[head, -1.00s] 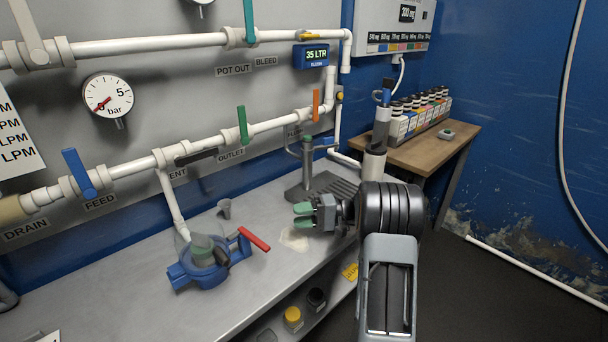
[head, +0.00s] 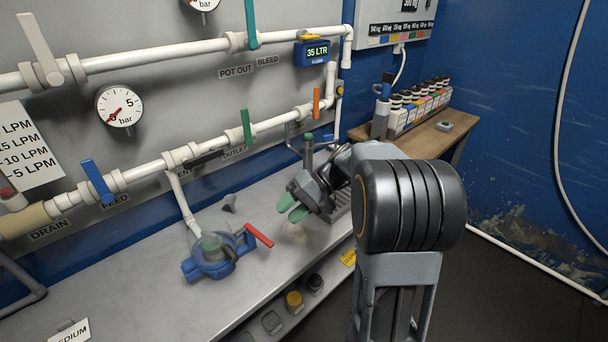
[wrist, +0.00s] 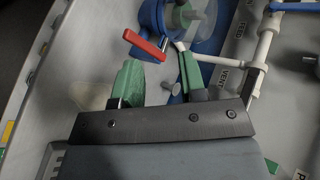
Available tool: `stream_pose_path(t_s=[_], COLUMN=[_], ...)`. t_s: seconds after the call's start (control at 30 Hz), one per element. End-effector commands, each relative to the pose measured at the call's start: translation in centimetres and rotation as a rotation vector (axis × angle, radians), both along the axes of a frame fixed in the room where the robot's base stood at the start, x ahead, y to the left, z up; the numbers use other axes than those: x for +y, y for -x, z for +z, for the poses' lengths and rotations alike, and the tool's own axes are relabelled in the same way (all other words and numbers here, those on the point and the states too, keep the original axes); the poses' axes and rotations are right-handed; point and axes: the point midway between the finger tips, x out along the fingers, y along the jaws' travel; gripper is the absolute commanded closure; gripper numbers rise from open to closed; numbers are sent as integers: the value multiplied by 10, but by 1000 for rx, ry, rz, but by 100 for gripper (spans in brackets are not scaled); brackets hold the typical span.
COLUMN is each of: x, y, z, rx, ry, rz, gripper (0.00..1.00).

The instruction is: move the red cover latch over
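The red cover latch (head: 258,236) is a red lever on the right side of a blue clamp ring (head: 208,266) around a clear cover on the bench. In the wrist view the red latch (wrist: 145,46) lies ahead of my fingertips, at the upper middle, with the blue ring (wrist: 158,18) just beyond. My gripper (head: 287,209) has green fingertips and is right of and above the latch, apart from it. In the wrist view my gripper (wrist: 158,75) has its two fingers spread with a gap between them and nothing held.
White pipes with coloured valve handles (head: 97,181) run along the wall panel. The bench front (head: 120,290) is mostly clear.

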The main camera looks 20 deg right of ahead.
Motion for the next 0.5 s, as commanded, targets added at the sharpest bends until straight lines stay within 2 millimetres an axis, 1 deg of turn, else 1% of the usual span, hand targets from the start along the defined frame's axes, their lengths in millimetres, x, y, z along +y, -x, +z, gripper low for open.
stream_pose_path(t_s=[0.03,0.27,0.5], x=[6,23,32], y=[7,39,73], z=[15,48,85], rx=[1,-4,-63], ry=[43,265,507], rz=[9,32,37], gripper=[62,62,62])
